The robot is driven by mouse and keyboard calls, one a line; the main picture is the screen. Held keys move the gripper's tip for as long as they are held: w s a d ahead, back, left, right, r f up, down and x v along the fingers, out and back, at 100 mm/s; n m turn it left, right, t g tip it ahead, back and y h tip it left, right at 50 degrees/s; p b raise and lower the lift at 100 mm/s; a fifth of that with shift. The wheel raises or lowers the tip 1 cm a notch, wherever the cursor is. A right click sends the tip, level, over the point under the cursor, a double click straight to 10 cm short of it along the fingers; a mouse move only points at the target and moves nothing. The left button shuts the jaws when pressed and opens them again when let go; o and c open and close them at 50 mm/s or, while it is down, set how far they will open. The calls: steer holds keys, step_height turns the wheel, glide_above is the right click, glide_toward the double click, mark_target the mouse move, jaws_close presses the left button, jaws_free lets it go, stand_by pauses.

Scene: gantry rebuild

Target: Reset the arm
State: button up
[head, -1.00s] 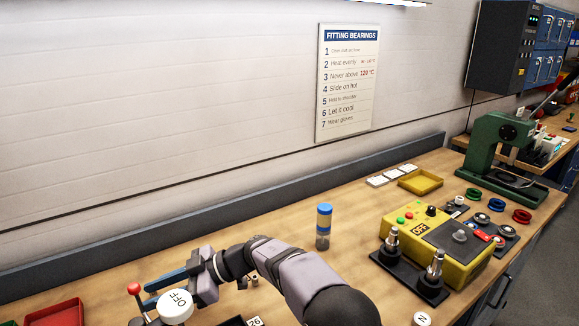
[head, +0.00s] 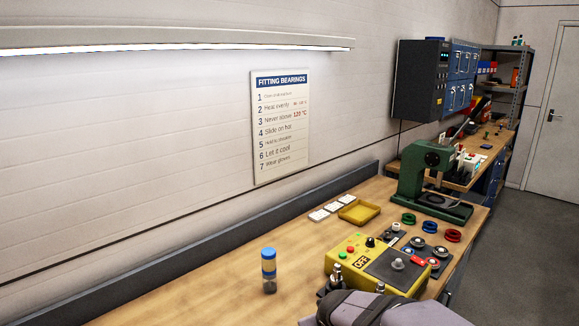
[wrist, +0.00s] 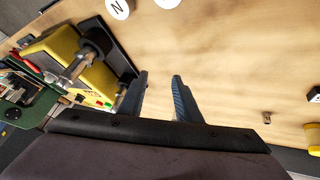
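In the wrist view my gripper (wrist: 160,95) is open, its two blue-grey fingers apart with only bare bench top showing between them. In the head view part of my arm (head: 375,310) shows at the bottom edge, and the gripper itself is out of that frame. The yellow heater box (head: 372,262), marked OFF, stands just beyond the arm. In the wrist view the yellow box (wrist: 62,42) and a metal post on a black plate (wrist: 97,45) lie to the left of the fingers.
A bottle with a blue cap (head: 269,268) stands on the wooden bench (head: 215,290). A yellow tray (head: 359,212), a green press (head: 425,175) and coloured rings (head: 408,219) are farther back. White discs (wrist: 119,8) lie beyond the fingers. The bench left of the bottle is clear.

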steer(key=s+d+f+m+g+p, duration=0.1)
steer(key=s+d+f+m+g, duration=0.1)
steer(key=s, duration=1)
steer(key=s+d+f+m+g, duration=0.2)
steer(key=s+d+f+g, duration=0.2)
steer(key=s, duration=0.7)
steer(key=shift+s+f+g+p, duration=0.15)
steer(key=shift+s+g+p, duration=0.25)
steer(key=shift+g, duration=0.3)
steer(key=shift+o, duration=0.4)
steer(key=shift+d, duration=0.1)
